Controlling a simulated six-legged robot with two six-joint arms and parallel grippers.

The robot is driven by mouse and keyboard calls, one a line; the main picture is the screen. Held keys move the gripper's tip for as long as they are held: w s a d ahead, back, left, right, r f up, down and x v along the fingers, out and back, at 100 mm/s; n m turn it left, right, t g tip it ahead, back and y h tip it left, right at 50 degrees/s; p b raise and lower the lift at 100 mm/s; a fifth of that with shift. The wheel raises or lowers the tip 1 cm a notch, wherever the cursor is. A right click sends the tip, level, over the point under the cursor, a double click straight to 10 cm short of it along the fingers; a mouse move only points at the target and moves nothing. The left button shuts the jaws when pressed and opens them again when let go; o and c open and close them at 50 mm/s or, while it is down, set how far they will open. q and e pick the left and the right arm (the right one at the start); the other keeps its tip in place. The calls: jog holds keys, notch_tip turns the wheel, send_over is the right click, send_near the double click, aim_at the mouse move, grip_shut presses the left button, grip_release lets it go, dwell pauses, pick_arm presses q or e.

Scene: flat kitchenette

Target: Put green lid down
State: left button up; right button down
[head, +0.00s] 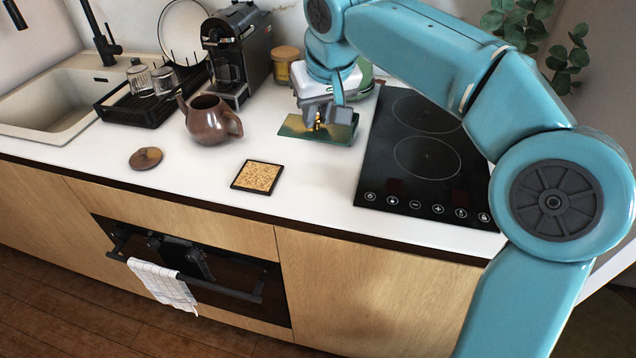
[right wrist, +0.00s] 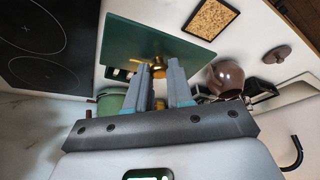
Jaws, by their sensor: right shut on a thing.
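The green lid (head: 295,127) is a flat, dark green rectangle with a gold knob (right wrist: 157,68). In the head view it lies level at the back of the white counter, left of the hob. I cannot tell whether it touches the counter. My right gripper (head: 320,120) points down over its middle, shut on the knob. In the right wrist view the green lid (right wrist: 150,42) spreads beyond the fingertips of the right gripper (right wrist: 166,72). The gripper hides part of the knob. My left gripper is not in view.
A black hob (head: 425,160) lies to the right. A cork trivet (head: 257,177), a brown teapot (head: 207,122) and a round brown lid (head: 146,158) stand to the left. A wooden-lidded jar (head: 285,65) and coffee machine (head: 238,50) stand behind.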

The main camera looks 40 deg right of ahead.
notch_tip(320, 180, down, 9)
jog(key=shift+r+b, duration=0.1)
jog(key=shift+b, duration=0.75)
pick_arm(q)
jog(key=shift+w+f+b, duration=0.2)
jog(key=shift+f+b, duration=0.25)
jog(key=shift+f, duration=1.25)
pick_arm(e)
jog(key=shift+w+f, duration=0.1)
jog(key=shift+f, duration=2.45)
jog(key=shift+f, duration=0.15)
jog(key=c, duration=1)
grip_release()
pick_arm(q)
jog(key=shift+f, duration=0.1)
pick_arm(e)
jog(key=shift+r, duration=0.3)
pick_arm(q)
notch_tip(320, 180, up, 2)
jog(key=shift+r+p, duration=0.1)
jog(key=shift+p, duration=0.85)
pick_arm(e)
jog(key=v, duration=1.2)
